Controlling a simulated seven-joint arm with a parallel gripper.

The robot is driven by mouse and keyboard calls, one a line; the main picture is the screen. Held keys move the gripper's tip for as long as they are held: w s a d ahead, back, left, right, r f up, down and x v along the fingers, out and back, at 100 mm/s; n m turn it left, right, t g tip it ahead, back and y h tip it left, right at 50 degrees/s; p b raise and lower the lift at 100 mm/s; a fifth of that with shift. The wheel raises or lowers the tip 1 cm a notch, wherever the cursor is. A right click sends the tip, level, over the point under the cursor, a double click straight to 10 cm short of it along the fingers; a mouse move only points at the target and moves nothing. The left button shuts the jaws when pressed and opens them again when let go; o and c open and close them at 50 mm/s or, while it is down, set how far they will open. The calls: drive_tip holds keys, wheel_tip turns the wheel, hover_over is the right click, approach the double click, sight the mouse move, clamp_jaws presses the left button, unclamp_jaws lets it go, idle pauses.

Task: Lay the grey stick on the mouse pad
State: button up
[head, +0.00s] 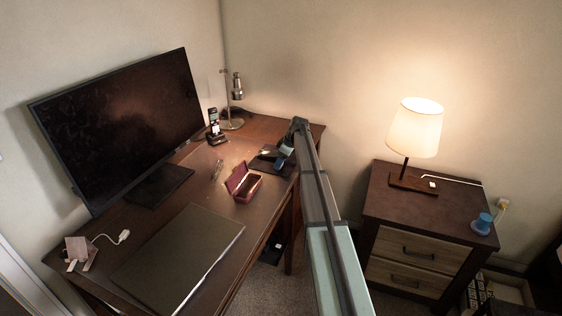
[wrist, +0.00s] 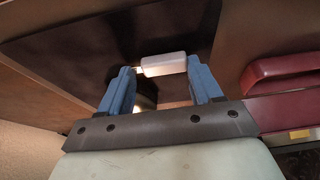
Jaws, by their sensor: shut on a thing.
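My gripper (head: 279,160) is low over the right back part of the desk, at the dark mouse pad (head: 258,164). In the wrist view its blue fingers (wrist: 163,72) are closed on the two ends of a short pale block, which I take as the grey stick (wrist: 165,65). The mouse pad (wrist: 75,65) lies dark beneath and around it there. I cannot tell whether the stick touches the pad. In the head view the stick is too small to make out clearly.
An open red case (head: 243,184) stands just left of the pad, close to my gripper. Behind are a phone in a dock (head: 214,128) and a metal desk lamp (head: 234,100). A large monitor (head: 125,125) and a dark blotter (head: 180,260) fill the left. A nightstand (head: 420,205) stands apart at right.

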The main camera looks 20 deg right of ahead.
drive_tip(key=shift+f, duration=0.2)
drive_tip(key=o, duration=1)
drive_tip(key=shift+r, duration=0.1)
drive_tip(key=v, duration=1.2)
drive_tip(key=shift+a+r, duration=0.1)
drive_tip(key=shift+r, duration=0.05)
